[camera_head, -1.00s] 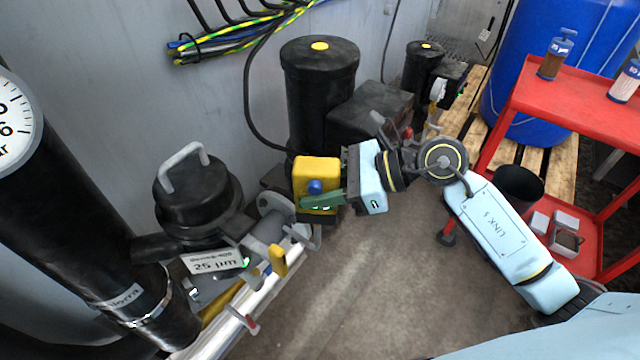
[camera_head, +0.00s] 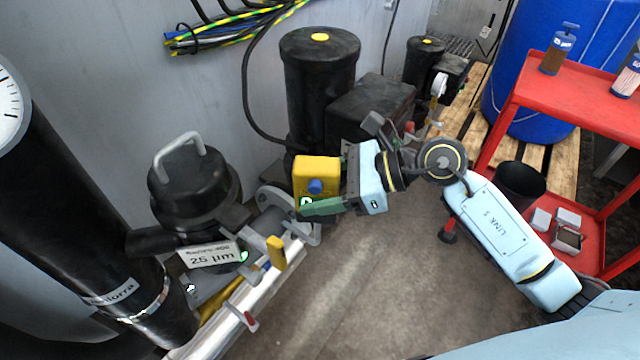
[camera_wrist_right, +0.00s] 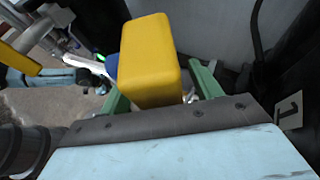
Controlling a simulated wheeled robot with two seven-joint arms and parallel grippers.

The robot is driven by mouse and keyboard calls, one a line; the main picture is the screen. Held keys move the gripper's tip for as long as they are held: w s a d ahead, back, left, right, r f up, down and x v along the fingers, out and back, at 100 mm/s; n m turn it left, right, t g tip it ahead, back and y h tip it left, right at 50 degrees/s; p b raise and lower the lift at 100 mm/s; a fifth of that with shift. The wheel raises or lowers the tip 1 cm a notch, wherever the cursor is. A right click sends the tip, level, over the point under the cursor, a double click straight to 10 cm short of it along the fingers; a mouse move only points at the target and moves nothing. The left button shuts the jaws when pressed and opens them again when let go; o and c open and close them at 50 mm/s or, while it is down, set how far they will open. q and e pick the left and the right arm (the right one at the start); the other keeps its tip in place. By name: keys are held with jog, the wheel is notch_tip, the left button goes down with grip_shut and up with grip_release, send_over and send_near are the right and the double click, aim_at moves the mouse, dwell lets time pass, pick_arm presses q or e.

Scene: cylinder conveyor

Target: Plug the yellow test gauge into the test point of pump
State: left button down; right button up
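The yellow test gauge (camera_head: 317,171), a block with a blue round part on its front, is between the green fingers of my right gripper (camera_head: 322,206). The wrist view shows the yellow block (camera_wrist_right: 150,62) with a green finger on each side, and my right gripper (camera_wrist_right: 160,98) looks shut on it. The gauge appears held in front of the pump unit, whose black motor (camera_head: 320,85) has a yellow dot on top. In the head view the gauge and gripper hide part of the pump, and I cannot make out the test point. My left gripper is not in view.
A black filter housing (camera_head: 190,185) with a grey handle and silver pipework with a yellow lever (camera_head: 276,254) stand left of the gauge. A red cart (camera_head: 590,105) and blue drum (camera_head: 520,125) are at right. Open floor (camera_head: 385,290) lies below my right arm.

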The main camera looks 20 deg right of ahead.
jog(key=shift+d, duration=0.1)
jog(key=p+v, duration=0.1)
jog(key=v, duration=1.2)
